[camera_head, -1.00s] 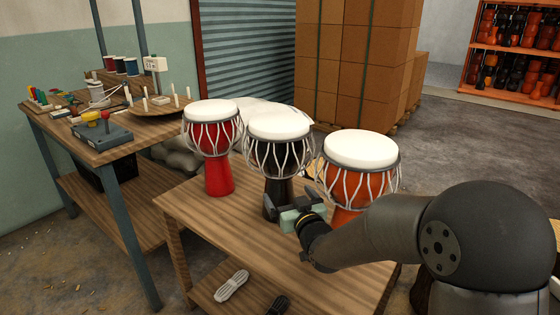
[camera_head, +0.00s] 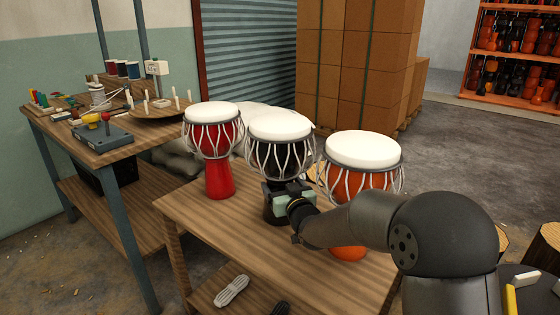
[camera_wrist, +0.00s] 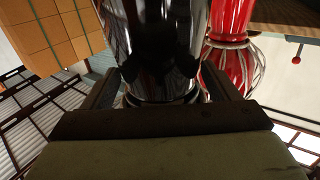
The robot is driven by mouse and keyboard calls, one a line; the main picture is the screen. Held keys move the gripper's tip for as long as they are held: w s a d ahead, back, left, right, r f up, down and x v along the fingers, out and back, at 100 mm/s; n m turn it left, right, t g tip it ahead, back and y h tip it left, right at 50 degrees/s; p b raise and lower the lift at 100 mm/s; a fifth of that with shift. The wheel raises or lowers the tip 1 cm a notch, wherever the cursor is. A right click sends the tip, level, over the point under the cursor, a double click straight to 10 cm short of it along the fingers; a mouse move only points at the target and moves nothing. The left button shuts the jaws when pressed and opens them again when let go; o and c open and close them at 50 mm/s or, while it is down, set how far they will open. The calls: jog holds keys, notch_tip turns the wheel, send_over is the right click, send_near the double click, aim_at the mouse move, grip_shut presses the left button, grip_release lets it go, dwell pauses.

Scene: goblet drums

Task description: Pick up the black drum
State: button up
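The black drum (camera_head: 270,160), with a white skin and white cords, stands upright on the wooden table between the red drum (camera_head: 219,175) and the orange drum (camera_head: 346,180). My gripper (camera_head: 284,192) is at the black drum's narrow lower stem, and hides part of it. In the wrist view the dark glossy stem (camera_wrist: 162,50) lies between the two fingers of my gripper (camera_wrist: 160,80). The fingers are spread on either side of the stem; firm contact cannot be seen. The red drum also shows behind the right finger in the wrist view (camera_wrist: 228,70).
The drum table (camera_head: 230,235) has bare wood at its front left. The orange drum stands close to my forearm. A workbench (camera_head: 125,150) with tools is at left. Cardboard boxes (camera_head: 355,60) are stacked behind. A rack of drums (camera_head: 515,50) stands at the far right.

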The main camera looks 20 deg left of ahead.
jog(key=c, duration=1)
jog(key=shift+r, duration=0.25)
jog(key=c, duration=0.4)
jog(key=shift+r, duration=0.15)
